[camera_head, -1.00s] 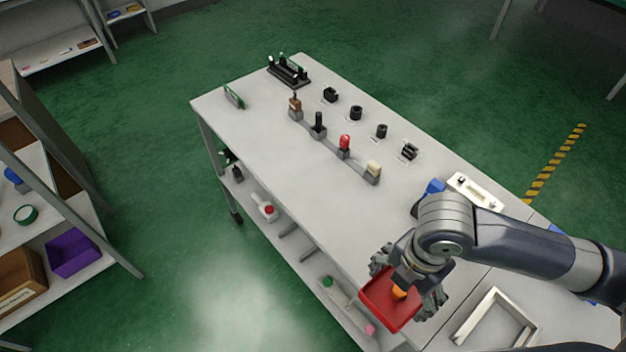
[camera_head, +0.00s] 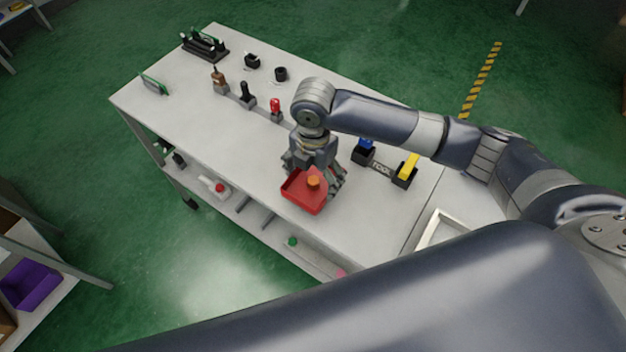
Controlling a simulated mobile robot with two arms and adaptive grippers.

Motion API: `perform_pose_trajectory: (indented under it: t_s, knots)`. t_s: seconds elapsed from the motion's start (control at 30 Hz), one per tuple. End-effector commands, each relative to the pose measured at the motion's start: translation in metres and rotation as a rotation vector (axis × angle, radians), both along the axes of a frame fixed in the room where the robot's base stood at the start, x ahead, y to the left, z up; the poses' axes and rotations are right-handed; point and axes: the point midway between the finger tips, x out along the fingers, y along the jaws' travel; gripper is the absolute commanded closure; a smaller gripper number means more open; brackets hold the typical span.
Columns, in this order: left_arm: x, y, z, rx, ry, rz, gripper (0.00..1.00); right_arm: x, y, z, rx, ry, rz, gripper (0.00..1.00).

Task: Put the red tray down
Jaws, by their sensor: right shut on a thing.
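The red tray (camera_head: 300,199) is in the middle of the head view, with a small orange thing (camera_head: 313,181) in it. My right gripper (camera_head: 314,180) is shut on the red tray from above. The tray is over the front part of the white table (camera_head: 250,165); I cannot tell whether it touches the top. My left gripper is not in view.
A row of levers stands to the left, with a brown one (camera_head: 219,80), a black one (camera_head: 246,93) and a red one (camera_head: 276,107). A white frame (camera_head: 440,230) lies near the right. The front left of the table is clear.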

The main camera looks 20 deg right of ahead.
Motion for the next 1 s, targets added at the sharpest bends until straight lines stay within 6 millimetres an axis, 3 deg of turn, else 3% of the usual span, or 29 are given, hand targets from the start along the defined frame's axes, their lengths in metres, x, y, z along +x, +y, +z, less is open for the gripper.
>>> perform_pose_trajectory:
  t_s: [0.13,0.37,0.7,0.73,0.8,1.0]
  knots:
    - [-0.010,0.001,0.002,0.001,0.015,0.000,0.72,0.002,0.000,-0.006,-0.001,0.003,0.001,0.43]
    - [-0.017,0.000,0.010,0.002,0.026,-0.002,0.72,0.001,0.001,-0.034,0.000,0.002,0.001,0.43]
    - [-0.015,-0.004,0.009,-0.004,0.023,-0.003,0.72,0.002,0.000,-0.039,-0.001,0.000,0.001,0.43]
    - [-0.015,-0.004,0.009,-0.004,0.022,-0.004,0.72,0.002,0.000,-0.039,-0.002,0.001,0.001,0.15]
    - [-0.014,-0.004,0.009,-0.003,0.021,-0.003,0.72,0.002,0.000,-0.039,-0.001,0.000,0.001,0.00]
    - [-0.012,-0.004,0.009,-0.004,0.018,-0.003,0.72,0.001,0.000,-0.039,-0.001,0.000,0.001,0.00]
